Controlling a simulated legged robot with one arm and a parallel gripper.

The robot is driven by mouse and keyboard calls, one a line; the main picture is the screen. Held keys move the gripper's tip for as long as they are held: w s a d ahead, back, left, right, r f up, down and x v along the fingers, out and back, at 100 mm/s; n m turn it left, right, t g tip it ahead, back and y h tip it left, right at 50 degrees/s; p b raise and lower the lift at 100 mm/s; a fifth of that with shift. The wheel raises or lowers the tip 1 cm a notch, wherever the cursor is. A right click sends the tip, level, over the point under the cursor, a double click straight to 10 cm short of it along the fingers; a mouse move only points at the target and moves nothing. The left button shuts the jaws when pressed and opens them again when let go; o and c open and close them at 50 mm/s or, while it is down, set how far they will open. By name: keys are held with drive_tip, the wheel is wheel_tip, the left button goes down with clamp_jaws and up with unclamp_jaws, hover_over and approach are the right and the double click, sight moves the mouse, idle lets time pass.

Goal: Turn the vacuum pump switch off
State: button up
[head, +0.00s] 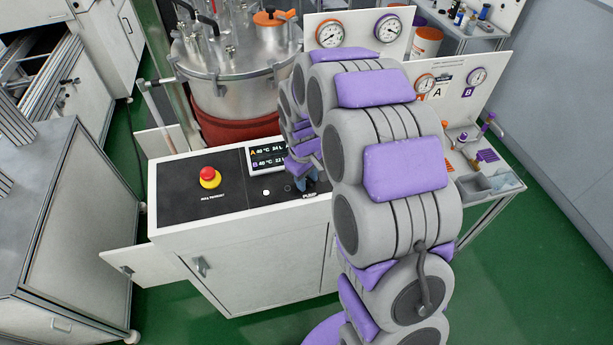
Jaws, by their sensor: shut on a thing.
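The control panel (225,195) is the black top of a white cabinet in the middle of the head view. My gripper (311,186) points down at the right part of this panel, just above a small white label (309,195). The fingers are small in the picture and partly behind my arm. They are shut at the spot where the vacuum pump switch stands. The switch itself is hidden by the fingers, so its position cannot be read.
A red emergency button (209,176) on a yellow base and a small display (268,157) are on the same panel, left of my gripper. A steel vessel (235,85) stands behind. Gauge boards (470,75) and a bench stand to the right.

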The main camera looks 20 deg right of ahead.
idle(0.4)
drive_tip(key=o, duration=1)
drive_tip(key=shift+o, duration=0.2)
wheel_tip(320, 180, up, 17)
drive_tip(key=a, duration=0.1)
drive_tip(key=shift+s+a+r, duration=0.15)
drive_tip(key=shift+s+a, duration=0.05)
drive_tip(key=shift+s, duration=0.1)
drive_tip(key=shift+s, duration=0.1)
drive_tip(key=s+f+m+b, duration=0.2)
drive_tip(key=s+f, duration=0.1)
drive_tip(key=s, duration=0.8)
drive_tip(key=s+f+m+g+b, duration=0.1)
drive_tip(key=s+f+m+b, duration=0.1)
drive_tip(key=s, duration=0.9)
drive_tip(key=s+d+f+m+g+b, duration=0.1)
drive_tip(key=s+f+b, duration=0.2)
drive_tip(key=s, duration=0.9)
wheel_tip(320, 180, down, 2)
drive_tip(key=shift+f+m+y+b, duration=0.25)
drive_tip(key=shift+m+y+b, duration=0.15)
